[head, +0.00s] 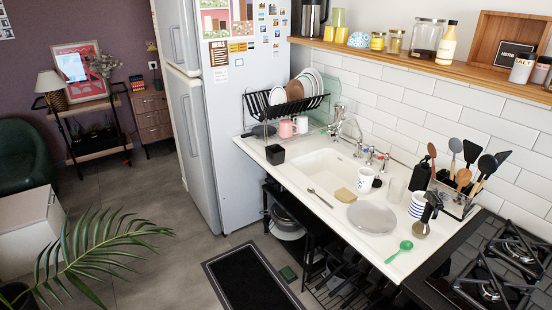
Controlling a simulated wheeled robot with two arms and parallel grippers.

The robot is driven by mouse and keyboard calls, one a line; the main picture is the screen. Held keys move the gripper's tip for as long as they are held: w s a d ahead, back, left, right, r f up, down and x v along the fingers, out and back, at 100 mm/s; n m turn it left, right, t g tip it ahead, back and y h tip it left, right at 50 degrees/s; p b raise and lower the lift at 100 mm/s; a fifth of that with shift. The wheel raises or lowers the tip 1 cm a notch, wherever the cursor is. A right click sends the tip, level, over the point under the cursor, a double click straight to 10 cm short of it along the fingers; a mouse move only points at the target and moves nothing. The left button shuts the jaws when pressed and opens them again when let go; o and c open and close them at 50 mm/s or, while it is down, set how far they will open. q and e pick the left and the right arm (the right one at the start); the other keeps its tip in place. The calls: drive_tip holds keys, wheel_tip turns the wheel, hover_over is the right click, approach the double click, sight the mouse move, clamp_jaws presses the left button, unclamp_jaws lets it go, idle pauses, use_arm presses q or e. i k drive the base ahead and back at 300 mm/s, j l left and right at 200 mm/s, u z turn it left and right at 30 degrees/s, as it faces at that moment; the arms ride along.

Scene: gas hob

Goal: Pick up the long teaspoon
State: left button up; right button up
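A thin, long-handled metal spoon (320,198), which looks like the long teaspoon, lies flat on the white countertop (300,206) near its front edge, in front of the sink (322,168). Its bowl end is towards the upper left and its handle runs down to the right. Nothing covers it. Neither of my grippers shows in the head view.
A utensil holder (455,203) and gas hob (495,275) are farther right. The floor before the counter has a dark mat (252,281).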

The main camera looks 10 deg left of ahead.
sight(312, 191)
drive_tip(key=i+j, duration=0.15)
drive_tip(key=i, duration=0.7)
